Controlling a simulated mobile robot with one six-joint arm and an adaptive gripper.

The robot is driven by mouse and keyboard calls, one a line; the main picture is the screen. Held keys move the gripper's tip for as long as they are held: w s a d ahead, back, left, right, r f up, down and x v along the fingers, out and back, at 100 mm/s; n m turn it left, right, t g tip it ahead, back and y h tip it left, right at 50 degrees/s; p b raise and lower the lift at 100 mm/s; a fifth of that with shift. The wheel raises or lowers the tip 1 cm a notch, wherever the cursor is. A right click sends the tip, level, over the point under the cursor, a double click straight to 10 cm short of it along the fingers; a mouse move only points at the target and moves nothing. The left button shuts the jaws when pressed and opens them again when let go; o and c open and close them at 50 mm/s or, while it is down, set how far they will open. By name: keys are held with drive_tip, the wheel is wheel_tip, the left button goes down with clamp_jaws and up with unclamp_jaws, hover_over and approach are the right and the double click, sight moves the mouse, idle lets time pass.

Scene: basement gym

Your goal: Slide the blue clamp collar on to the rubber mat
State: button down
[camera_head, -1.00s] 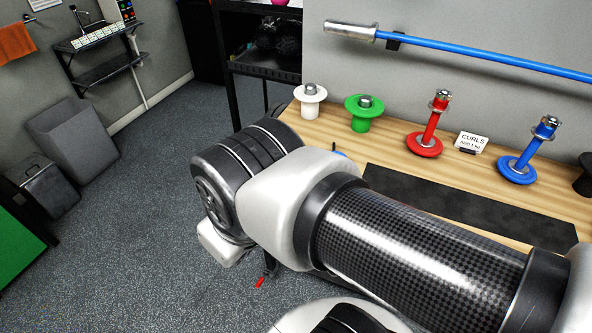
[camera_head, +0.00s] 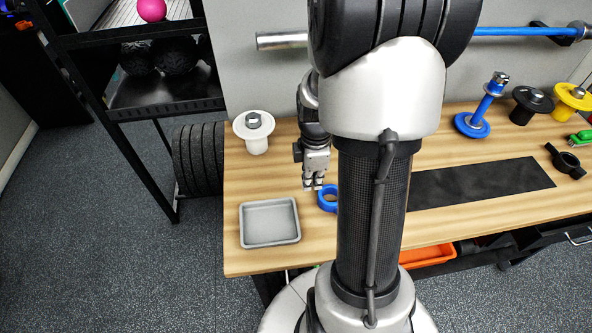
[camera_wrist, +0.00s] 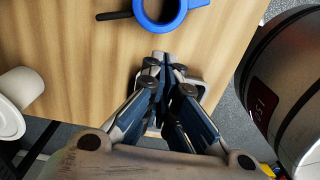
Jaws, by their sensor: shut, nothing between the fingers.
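The blue clamp collar (camera_head: 327,198) lies on the wooden bench, partly hidden behind my arm in the head view. It shows at the top edge of the wrist view (camera_wrist: 161,28), cut off by the frame. The black rubber mat (camera_head: 480,182) lies flat on the bench to the right of my arm; its left end is hidden by the arm. My gripper (camera_head: 313,187) points down just left of the collar and looks apart from it. Its fingertips (camera_wrist: 163,57) are together with nothing between them, below the collar in the wrist view.
A grey tray (camera_head: 270,239) stands near the bench's front left. A white flanged piece (camera_head: 255,145) is behind it. A blue post on a disc (camera_head: 472,126), a black piece (camera_head: 530,105) and a yellow piece (camera_head: 572,102) stand behind the mat. A black clamp (camera_head: 566,162) lies right of the mat.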

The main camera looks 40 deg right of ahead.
wheel_tip(320, 180, down, 9)
drive_tip(key=b, duration=0.3)
drive_tip(key=shift+f, duration=0.2)
drive_tip(key=s+d, duration=0.4)
drive_tip(key=d, duration=0.2)
drive_tip(key=s+d+p, duration=0.1)
drive_tip(key=s+d, duration=0.3)
drive_tip(key=d, duration=0.2)
drive_tip(key=s+d, duration=0.4)
drive_tip(key=d, duration=0.2)
drive_tip(key=shift+d+p, duration=0.4)
drive_tip(key=shift+w, duration=0.1)
